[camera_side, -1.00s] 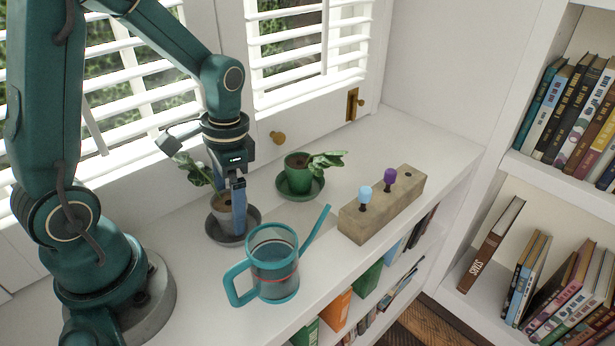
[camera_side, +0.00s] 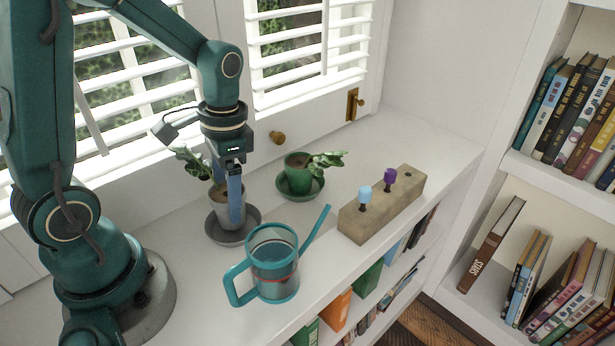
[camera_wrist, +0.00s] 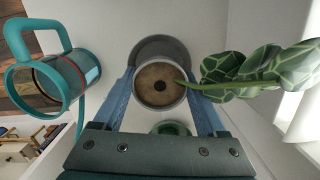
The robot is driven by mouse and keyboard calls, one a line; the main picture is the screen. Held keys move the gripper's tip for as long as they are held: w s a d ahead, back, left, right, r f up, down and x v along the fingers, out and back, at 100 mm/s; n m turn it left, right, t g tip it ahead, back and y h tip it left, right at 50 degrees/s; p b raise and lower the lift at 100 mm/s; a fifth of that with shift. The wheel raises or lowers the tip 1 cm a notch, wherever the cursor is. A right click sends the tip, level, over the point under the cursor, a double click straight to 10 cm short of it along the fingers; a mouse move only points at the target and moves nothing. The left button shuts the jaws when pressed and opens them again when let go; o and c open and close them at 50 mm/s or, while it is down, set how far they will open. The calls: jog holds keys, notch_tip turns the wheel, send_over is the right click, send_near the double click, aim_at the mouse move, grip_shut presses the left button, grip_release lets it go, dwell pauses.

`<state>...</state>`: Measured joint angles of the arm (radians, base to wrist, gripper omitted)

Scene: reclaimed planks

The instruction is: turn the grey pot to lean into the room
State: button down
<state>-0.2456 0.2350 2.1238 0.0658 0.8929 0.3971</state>
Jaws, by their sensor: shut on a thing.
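The grey pot (camera_side: 222,208) is held upright between the blue fingers of my gripper (camera_side: 235,200). It appears lifted slightly above its grey saucer (camera_side: 250,232). In the wrist view, the pot (camera_wrist: 160,101) sits between both fingers, with brown soil inside, and the saucer (camera_wrist: 160,44) shows beyond it. The pot's plant (camera_side: 192,162) leans toward the window, to the left and back in the side view. In the wrist view its patterned leaves (camera_wrist: 245,72) point right, toward the bright blinds. One finger hides part of the pot in the side view.
A green pot (camera_side: 297,180) with a leaning plant stands on its saucer behind and right. A teal-handled watering can (camera_side: 273,270) stands close in front. A block with blue and purple knobs (camera_side: 385,208) lies right. Window shutters (camera_side: 130,85) rise behind.

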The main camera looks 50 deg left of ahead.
notch_tip(320, 180, up, 11)
dwell(0.8)
jog(key=shift+w, duration=0.1)
jog(key=f, duration=0.1)
jog(key=w+f+n, duration=0.1)
jog(key=f+n, duration=0.1)
jog(key=f, duration=0.1)
jog(key=shift+w+a, duration=0.1)
jog(key=shift+w, duration=0.15)
jog(key=shift+n, duration=0.9)
jog(key=f, duration=0.2)
jog(key=s+f, duration=0.1)
jog(key=f, duration=0.1)
jog(key=shift+f, duration=0.25)
jog(key=shift+s+f, duration=0.35)
jog(key=shift+f, duration=1.55)
